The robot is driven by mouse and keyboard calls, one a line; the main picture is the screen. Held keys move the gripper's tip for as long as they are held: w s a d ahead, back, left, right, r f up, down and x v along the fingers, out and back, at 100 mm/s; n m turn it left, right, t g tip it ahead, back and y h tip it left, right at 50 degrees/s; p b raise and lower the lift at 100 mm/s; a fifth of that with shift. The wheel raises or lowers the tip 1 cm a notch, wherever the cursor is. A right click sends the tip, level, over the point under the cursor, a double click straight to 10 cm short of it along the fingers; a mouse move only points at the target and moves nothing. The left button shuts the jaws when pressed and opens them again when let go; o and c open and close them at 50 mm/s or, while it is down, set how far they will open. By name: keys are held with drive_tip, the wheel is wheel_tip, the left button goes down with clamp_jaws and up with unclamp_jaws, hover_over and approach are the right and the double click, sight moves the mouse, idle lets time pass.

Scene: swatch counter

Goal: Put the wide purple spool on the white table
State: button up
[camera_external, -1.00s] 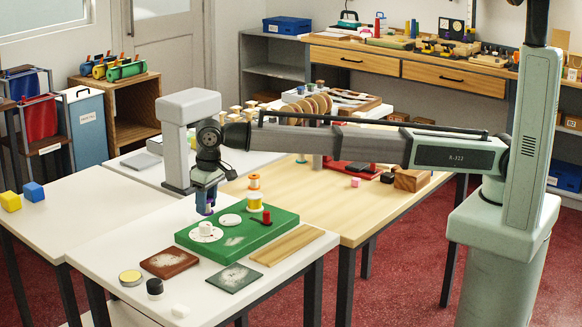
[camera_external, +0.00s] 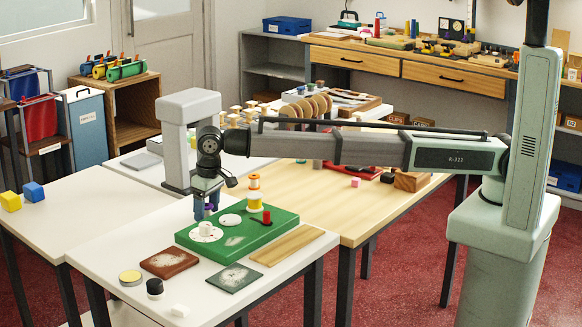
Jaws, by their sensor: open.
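A purple spool (camera_external: 208,211) is partly hidden by my gripper, near the back left edge of a green board (camera_external: 262,236). I cannot tell whether it rests on the board or just behind it. My gripper (camera_external: 206,211) points down with its fingers open, around or just in front of the spool. The white table (camera_external: 110,246) carries the green board in the foreground.
An orange-topped spool (camera_external: 254,181) stands behind. Brown (camera_external: 169,264) and dark green (camera_external: 234,278) tiles lie in front.

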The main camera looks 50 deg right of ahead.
sight(211, 207)
wheel_tip(211, 207, up, 12)
drive_tip(key=s, duration=0.1)
drive_tip(key=shift+s+d, duration=0.15)
drive_tip(key=shift+s, duration=0.1)
